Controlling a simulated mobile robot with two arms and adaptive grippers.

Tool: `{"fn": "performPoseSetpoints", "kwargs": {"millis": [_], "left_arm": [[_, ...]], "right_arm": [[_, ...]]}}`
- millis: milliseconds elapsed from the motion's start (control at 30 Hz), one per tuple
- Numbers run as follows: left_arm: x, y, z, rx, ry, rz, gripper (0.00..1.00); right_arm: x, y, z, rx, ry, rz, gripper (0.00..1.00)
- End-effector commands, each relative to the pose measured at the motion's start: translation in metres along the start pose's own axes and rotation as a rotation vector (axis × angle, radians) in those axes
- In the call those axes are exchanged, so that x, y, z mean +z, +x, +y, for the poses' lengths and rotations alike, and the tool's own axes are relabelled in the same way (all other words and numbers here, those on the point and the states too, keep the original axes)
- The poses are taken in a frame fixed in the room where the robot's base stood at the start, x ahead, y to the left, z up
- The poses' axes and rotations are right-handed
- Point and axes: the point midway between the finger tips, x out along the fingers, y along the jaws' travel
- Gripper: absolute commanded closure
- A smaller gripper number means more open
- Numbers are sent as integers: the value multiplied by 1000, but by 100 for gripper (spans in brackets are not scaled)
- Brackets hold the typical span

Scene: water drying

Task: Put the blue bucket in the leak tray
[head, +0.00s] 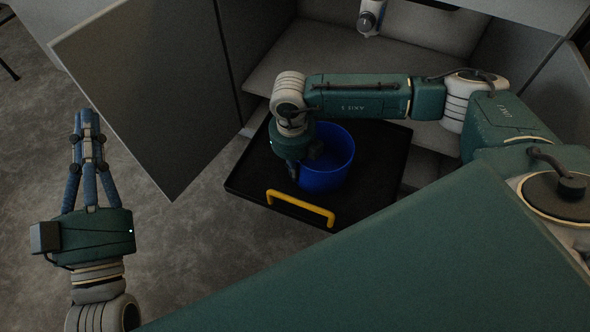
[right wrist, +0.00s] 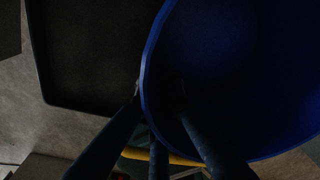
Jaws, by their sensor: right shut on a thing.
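The blue bucket (head: 337,165) stands upright over the black leak tray (head: 252,178) in the head view. I cannot tell whether its base touches the tray floor. My right gripper (head: 294,170) is shut on the left side of the bucket's wall, and my wrist hides part of it. In the right wrist view the bucket's rim (right wrist: 147,75) lies between my dark fingers, with the tray (right wrist: 95,55) to its left. My left gripper (head: 87,118) is away at the left over the floor, empty; its fingers point up the picture and their opening is unclear.
The tray has a yellow handle (head: 300,208) at its front edge. It extends out of an open grey cabinet (head: 320,65). The cabinet's dark door (head: 150,90) stands open at the left. A pipe fitting (head: 370,18) hangs above. Bare floor (head: 195,235) lies between the left gripper and tray.

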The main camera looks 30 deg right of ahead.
Motion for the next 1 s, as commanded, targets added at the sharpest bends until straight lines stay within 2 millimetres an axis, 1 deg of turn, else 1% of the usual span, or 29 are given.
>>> {"fn": "performPoseSetpoints", "kwargs": {"millis": [200, 467, 500, 567, 933, 1000], "left_arm": [[0, 0, 0, 0, 0, 0, 100], [-7, 0, 1, 2, -1, 33, 100], [-8, 0, 1, 2, -1, 37, 100], [-8, 0, 1, 2, -1, 37, 100], [-7, 1, 1, 2, -2, 28, 100], [-1, 1, 0, -1, 0, -4, 100]], "right_arm": [[0, -1, 0, 0, 0, -1, 100], [0, 2, 0, 0, 0, -1, 100], [0, 2, 0, 0, 0, -1, 87], [0, 2, 0, 0, 0, -1, 75], [0, 0, 0, 0, 0, -1, 74], [0, -3, 0, 0, 0, -1, 74]]}}
